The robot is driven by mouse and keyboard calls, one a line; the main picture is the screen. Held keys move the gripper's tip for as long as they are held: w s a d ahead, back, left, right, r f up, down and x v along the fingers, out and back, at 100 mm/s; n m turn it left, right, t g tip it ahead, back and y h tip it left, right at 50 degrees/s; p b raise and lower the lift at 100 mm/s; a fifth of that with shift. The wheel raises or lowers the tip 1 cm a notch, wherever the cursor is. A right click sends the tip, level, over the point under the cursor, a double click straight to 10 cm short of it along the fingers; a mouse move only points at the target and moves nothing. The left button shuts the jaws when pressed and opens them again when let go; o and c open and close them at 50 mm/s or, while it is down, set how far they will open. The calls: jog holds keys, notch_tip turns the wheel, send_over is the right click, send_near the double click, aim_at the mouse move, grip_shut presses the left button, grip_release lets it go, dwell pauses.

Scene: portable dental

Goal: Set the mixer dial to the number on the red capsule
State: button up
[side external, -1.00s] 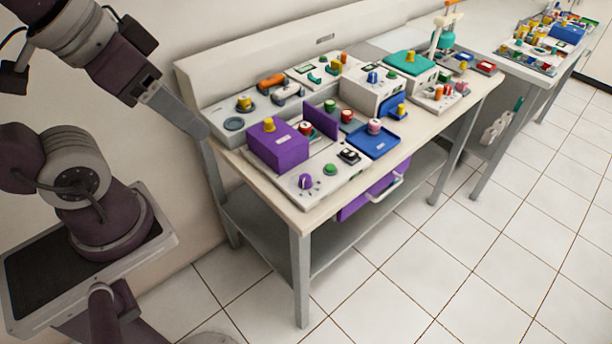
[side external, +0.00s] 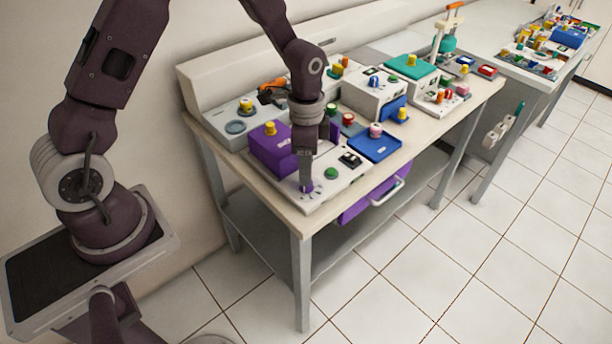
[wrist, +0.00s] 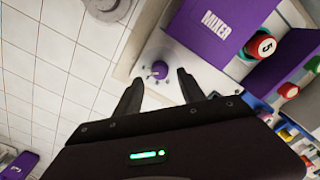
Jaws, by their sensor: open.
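The purple mixer dial (wrist: 158,69) with a pale pointer sits on a round white scale on the white panel. I cannot read the scale marks. In the side view the dial (side external: 306,188) is mostly covered by my gripper. My gripper (wrist: 160,78) is open, its two fingers pointing down at the dial, one on either side in the wrist view. I cannot tell whether they touch it. The red capsule (wrist: 262,45) shows a 5 on its white top. The purple mixer box (wrist: 215,25) with the word MIXER is beside the dial.
A green button (side external: 331,173) and a black switch (side external: 350,160) are on the same panel. A purple upright plate (wrist: 285,62) stands by the capsule. A blue tray (side external: 374,146) lies to the right. A purple drawer (side external: 370,201) hangs under the table's front edge.

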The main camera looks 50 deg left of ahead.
notch_tip(320, 180, down, 4)
jog(key=shift+r, duration=0.1)
grip_shut()
dwell(0.4)
jog(key=n, duration=0.3)
jog(key=shift+n, duration=2.4)
